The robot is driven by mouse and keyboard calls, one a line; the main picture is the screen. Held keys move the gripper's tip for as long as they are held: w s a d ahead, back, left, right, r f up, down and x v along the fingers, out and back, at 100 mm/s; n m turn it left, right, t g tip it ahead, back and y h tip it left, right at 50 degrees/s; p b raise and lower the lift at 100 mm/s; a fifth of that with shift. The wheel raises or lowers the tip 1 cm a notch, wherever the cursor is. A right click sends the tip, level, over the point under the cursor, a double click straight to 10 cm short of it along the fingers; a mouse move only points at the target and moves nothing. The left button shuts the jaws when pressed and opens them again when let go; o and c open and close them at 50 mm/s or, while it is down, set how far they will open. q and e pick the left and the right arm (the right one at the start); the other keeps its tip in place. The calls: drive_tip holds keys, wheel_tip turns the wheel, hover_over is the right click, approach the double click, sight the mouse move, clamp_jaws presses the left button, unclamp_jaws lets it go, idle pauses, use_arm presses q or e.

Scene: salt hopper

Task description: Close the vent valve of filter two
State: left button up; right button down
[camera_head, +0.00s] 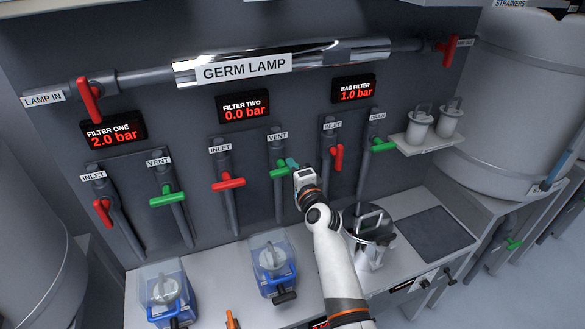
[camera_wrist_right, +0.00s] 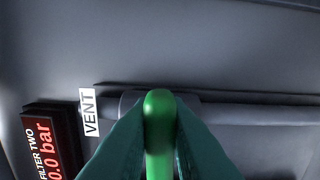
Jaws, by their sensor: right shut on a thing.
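The filter two vent valve has a green handle (camera_head: 279,171) on a grey pipe, under a VENT label. The handle lies across the pipe. My right gripper (camera_head: 292,164) is at the handle's right end. In the right wrist view, the teal fingers are shut on the green handle (camera_wrist_right: 159,125), one on each side. The VENT label (camera_wrist_right: 89,112) is left of it. The filter two display (camera_head: 245,107) reads 0.0 bar. The filter two inlet handle (camera_head: 228,184) is red and lies across its pipe. My left gripper is not in view.
Filter one's green vent handle (camera_head: 168,198) is to the left. The bag filter's red inlet handle (camera_head: 337,157) and green drain handle (camera_head: 383,146) are close on the right. Two blue filter housings (camera_head: 272,264) (camera_head: 167,296) and a metal pot (camera_head: 369,255) stand on the bench below.

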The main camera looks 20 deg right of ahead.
idle(0.5)
drive_tip(key=c, duration=1.4)
unclamp_jaws()
drive_tip(key=s+p, duration=0.4)
drive_tip(key=s, duration=0.8)
drive_tip(key=shift+d, duration=0.2)
